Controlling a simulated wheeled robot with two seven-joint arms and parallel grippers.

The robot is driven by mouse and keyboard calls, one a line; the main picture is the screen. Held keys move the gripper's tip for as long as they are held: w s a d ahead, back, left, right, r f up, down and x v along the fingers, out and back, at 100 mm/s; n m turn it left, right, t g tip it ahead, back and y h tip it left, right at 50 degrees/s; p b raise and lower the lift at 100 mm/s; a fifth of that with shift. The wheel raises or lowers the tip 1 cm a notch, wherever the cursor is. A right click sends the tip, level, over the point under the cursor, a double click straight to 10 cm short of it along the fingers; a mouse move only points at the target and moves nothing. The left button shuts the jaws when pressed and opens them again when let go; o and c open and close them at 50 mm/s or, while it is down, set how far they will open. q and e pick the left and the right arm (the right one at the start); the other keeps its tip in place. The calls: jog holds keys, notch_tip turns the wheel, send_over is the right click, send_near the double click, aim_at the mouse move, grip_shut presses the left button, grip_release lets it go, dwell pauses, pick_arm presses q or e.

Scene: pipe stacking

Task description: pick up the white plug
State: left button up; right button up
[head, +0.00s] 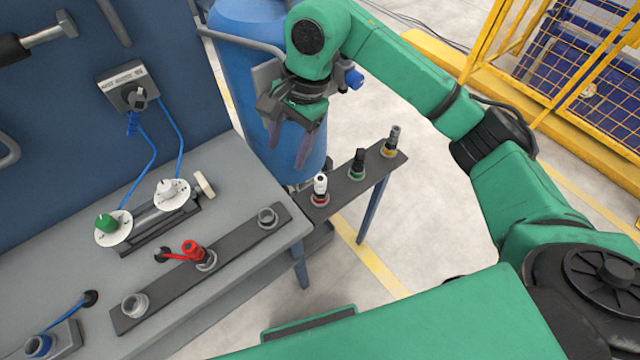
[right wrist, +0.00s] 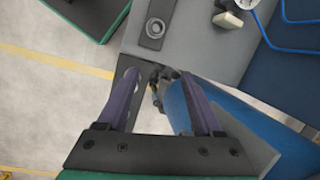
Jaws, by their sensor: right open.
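The white plug (head: 320,186) stands upright in a red-ringed socket at the near left end of a narrow dark shelf (head: 340,185). A black plug (head: 358,162) and a grey plug (head: 391,141) stand farther along the same shelf. My right gripper (head: 288,150) is open and empty, pointing down, above and to the left of the white plug, apart from it. In the right wrist view its two purple fingers (right wrist: 160,78) are spread over the shelf; I cannot clearly make out the white plug there. My left gripper is not in view.
A blue drum (head: 245,55) stands behind my right gripper. The grey bench (head: 230,255) holds a dark strip (head: 237,245) with a red plug (head: 193,250) and open sockets. Yellow fencing (head: 570,75) stands at the far right. Floor right of the shelf is clear.

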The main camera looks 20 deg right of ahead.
aim_at(321, 178)
jog(key=w+d+h, duration=0.1)
jog(key=d+h, duration=0.2)
jog(key=d, duration=0.4)
jog(key=f+p, duration=0.2)
jog(key=f, duration=0.2)
jog(key=f+p, duration=0.2)
jog(key=f, duration=0.3)
jog(key=f+p, duration=0.2)
jog(key=f, duration=0.2)
jog(key=shift+s+a+f, duration=0.25)
jog(key=shift+s+a, duration=0.1)
jog(key=shift+s, duration=0.05)
jog(key=shift+f, duration=0.15)
grip_shut()
